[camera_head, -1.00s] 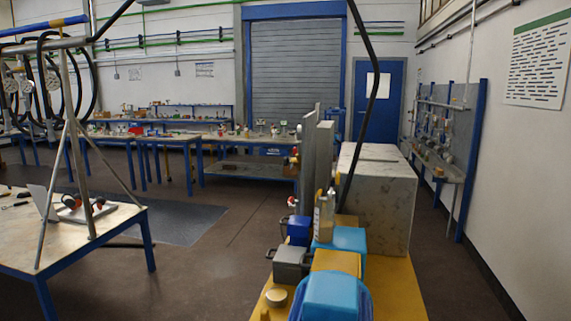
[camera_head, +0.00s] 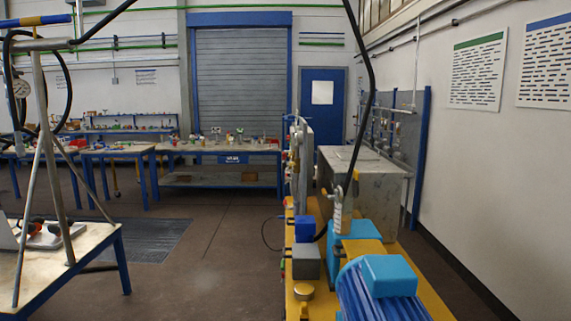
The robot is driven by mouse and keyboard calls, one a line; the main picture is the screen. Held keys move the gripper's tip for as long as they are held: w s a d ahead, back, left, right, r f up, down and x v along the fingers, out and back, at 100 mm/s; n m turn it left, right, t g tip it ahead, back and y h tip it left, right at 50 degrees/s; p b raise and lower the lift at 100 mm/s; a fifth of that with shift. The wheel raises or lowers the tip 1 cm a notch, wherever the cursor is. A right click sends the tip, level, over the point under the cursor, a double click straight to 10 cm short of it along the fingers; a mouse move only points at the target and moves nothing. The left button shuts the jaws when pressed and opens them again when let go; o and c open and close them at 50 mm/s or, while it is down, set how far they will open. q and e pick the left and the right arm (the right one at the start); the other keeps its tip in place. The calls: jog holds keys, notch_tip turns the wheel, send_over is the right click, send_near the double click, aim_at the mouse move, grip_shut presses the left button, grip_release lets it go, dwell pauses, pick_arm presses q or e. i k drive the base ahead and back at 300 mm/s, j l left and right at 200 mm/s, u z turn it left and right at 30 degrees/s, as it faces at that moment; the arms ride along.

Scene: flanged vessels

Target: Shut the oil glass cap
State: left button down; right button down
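A yellow base (camera_head: 425,290) at the lower right carries a machine with a blue ribbed motor (camera_head: 375,290). A small round brass-coloured part (camera_head: 303,291) sits near the left edge of this base. I cannot tell whether it is the oil glass cap, and no cap is clearly recognisable as open or shut. A clear-looking upright piece (camera_head: 338,212) stands behind the motor, too small to make out. Neither of my grippers is in view.
A grey box (camera_head: 306,262) and a blue box (camera_head: 303,229) stand on the base's left side. A large grey block (camera_head: 350,172) stands behind. A workbench (camera_head: 85,262) is at the left. The floor (camera_head: 220,255) between is clear.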

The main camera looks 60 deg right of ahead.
aim_at(355, 183)
jog(key=i+j+z, duration=0.1)
jog(key=i+j, duration=0.15)
jog(key=i, duration=0.3)
jog(key=i+j, duration=0.3)
jog(key=i, duration=0.2)
jog(key=i+l+z, duration=0.15)
jog(key=i+z, duration=0.15)
jog(key=z, duration=0.2)
jog(key=i+l+z, duration=0.1)
jog(key=i+z, duration=0.2)
jog(key=z, duration=0.15)
jog(key=i+j+z, duration=0.1)
jog(key=i+z, duration=0.2)
jog(key=z, duration=0.2)
jog(key=i+j+z, duration=0.15)
jog(key=i+z, duration=0.15)
jog(key=z, duration=0.15)
